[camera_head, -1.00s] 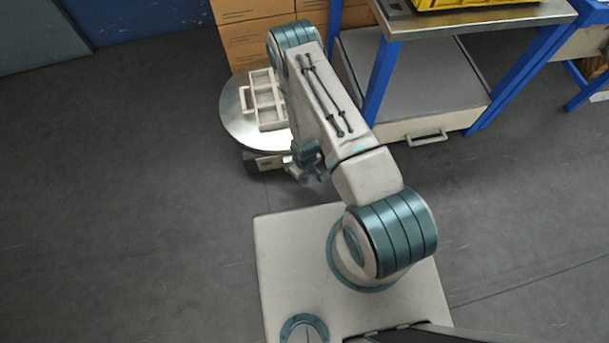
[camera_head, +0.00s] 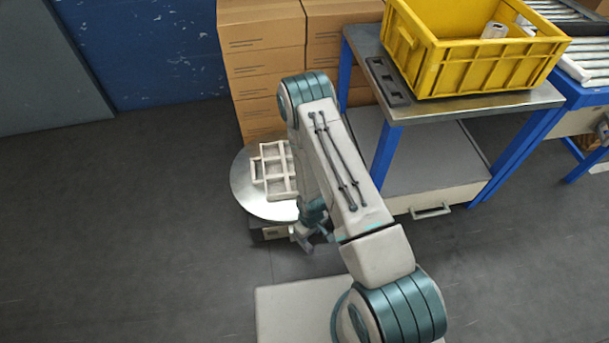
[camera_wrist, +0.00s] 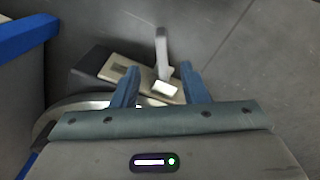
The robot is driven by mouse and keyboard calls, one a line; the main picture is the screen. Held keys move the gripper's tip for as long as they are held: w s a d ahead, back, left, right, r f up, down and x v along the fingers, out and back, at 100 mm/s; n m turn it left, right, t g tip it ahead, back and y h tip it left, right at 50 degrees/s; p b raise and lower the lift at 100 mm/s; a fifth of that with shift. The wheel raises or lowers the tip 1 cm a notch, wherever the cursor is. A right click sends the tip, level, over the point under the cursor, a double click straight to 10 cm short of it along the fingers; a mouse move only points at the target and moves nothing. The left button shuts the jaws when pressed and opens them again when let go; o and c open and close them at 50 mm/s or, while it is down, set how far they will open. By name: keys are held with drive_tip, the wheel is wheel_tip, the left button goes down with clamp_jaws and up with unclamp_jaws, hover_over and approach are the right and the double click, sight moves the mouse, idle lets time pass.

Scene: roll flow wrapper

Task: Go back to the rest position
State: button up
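My gripper (camera_wrist: 158,82) shows in the wrist view with its two blue fingers apart and nothing clearly held between them. A pale upright part and a beige plate lie beyond the fingertips. In the head view my arm is folded over my base, and the gripper end hangs low beside the round silver platform (camera_head: 243,189). The arm hides much of the gripper there. A pale compartment tray (camera_head: 277,170) sits on the round platform, partly behind the arm.
A blue-legged workbench (camera_head: 480,106) stands to the right, with a yellow crate (camera_head: 487,72) holding a pale roll (camera_head: 494,31). Cardboard boxes (camera_head: 262,62) are stacked behind the platform. A roller conveyor (camera_head: 585,65) is at far right. The floor at left is clear.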

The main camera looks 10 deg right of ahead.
drive_tip(key=w+d+r+m+t+p, duration=0.15)
drive_tip(key=r+p, duration=0.35)
drive_tip(key=r, duration=0.9)
drive_tip(key=w+d+r+m+p, duration=0.15)
drive_tip(key=r+p, duration=0.25)
drive_tip(key=r, duration=1.1)
drive_tip(key=w+r+p, duration=0.3)
drive_tip(key=r+p, duration=0.2)
drive_tip(key=r, duration=0.9)
drive_tip(key=s+d+r+m+p, duration=0.1)
drive_tip(key=s+r+p, duration=0.3)
drive_tip(key=r, duration=0.8)
drive_tip(key=s+d+r+m+t+p, duration=0.1)
drive_tip(key=s+r+p, duration=0.4)
drive_tip(key=r, duration=0.7)
drive_tip(key=s+d+r+m+p, duration=0.1)
drive_tip(key=s+r+p, duration=0.3)
drive_tip(key=s+r, duration=0.4)
wheel_tip(320, 180, up, 4)
drive_tip(key=shift+s+d+r+m, duration=0.1)
drive_tip(key=shift+s+d+m, duration=0.15)
drive_tip(key=shift+m, duration=0.25)
